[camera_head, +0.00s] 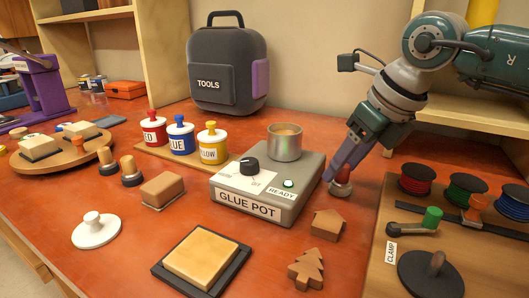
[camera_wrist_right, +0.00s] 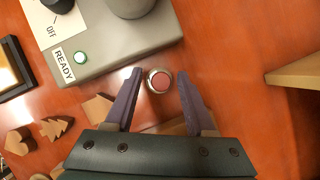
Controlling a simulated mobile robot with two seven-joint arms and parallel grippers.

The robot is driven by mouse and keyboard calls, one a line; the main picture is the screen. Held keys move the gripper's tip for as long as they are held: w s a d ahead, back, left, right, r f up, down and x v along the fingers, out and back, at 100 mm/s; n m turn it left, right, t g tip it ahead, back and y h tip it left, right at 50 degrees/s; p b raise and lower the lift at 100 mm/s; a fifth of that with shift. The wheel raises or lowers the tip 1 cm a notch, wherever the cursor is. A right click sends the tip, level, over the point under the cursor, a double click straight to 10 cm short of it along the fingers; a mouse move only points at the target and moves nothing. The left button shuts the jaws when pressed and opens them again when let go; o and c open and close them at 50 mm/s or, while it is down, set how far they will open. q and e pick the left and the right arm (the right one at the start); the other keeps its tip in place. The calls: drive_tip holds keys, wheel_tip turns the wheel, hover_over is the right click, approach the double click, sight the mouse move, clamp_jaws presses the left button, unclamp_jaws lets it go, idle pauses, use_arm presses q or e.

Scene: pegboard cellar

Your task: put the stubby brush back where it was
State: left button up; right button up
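A small upright piece with a dark red, rounded top (camera_head: 342,174) stands on the red-brown table, right of the glue pot; it may be the stubby brush, but its lower part is hard to make out. In the right wrist view its round red top (camera_wrist_right: 159,81) with a pale rim lies between my right gripper's purple fingers (camera_wrist_right: 160,76), with a gap on each side. In the head view my right gripper (camera_head: 342,178) reaches down around it, open. My left gripper is not in view.
The grey glue pot box (camera_head: 258,185) stands close left of the right gripper. A board with wire spools and a clamp (camera_head: 375,255) is close right. Wooden house (camera_head: 327,224) and tree (camera_head: 307,269) pieces lie in front. Labelled paint pots (camera_head: 181,136) stand behind left.

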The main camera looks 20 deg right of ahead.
drive_tip(key=shift+r, duration=0.3)
drive_tip(key=p+v, duration=0.1)
drive_tip(key=v, duration=1)
drive_tip(key=shift+s+r, duration=0.25)
drive_tip(key=shift+r, duration=0.05)
